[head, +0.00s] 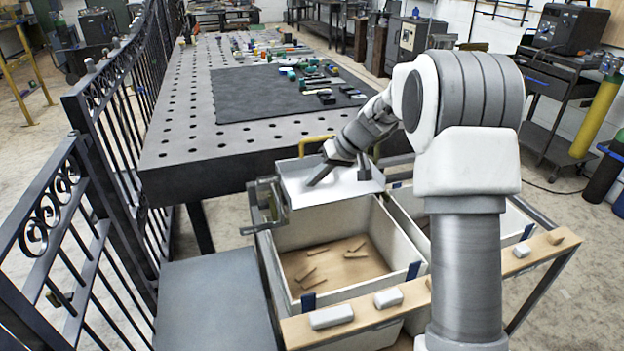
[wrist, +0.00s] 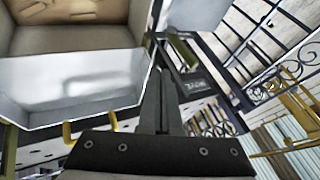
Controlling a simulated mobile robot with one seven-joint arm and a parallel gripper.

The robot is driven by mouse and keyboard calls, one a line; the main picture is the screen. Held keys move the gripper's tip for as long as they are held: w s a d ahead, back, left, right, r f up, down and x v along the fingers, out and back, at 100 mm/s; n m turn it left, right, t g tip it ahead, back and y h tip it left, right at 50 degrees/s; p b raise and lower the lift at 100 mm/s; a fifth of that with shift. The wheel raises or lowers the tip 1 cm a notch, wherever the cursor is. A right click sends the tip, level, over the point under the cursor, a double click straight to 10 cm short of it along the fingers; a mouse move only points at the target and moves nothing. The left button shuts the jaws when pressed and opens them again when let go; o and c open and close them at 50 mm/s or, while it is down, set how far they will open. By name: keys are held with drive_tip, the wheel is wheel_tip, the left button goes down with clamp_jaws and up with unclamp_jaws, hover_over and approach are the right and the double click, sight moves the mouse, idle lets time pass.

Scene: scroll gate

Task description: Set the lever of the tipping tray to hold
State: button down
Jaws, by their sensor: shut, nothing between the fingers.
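The tipping tray (head: 345,184) is a shallow pale metal tray at the back of the left bin. In the wrist view its shiny inside (wrist: 70,88) fills the left. A dark bracket (head: 266,202) stands at the tray's left end. In the wrist view a dark plate with small, unreadable lettering (wrist: 194,86) is just right of the fingers. I cannot clearly tell the lever from the bracket or its setting. My gripper (head: 314,182) is shut and empty, pointing down-left over the tray; its fingers (wrist: 160,62) overlap the bracket's edge in the wrist view. Contact cannot be told.
The left bin (head: 290,287) holds several small wooden pieces; another bin stands right of it. A wooden rail (head: 370,309) with pale blocks runs along the front. A black gate (head: 110,110) stands at left. A perforated steel table (head: 180,130) with tools is behind.

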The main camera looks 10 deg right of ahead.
sight(274, 210)
drive_tip(key=w+a+f+b, duration=0.1)
drive_tip(key=a+f, duration=0.4)
drive_tip(key=a, duration=0.2)
drive_tip(key=shift+a+f, duration=0.2)
drive_tip(key=shift+f, duration=0.2)
drive_tip(key=shift+s+a+r+h+p, duration=0.1)
drive_tip(key=shift+a+h+p, duration=0.2)
drive_tip(key=shift+p, duration=0.15)
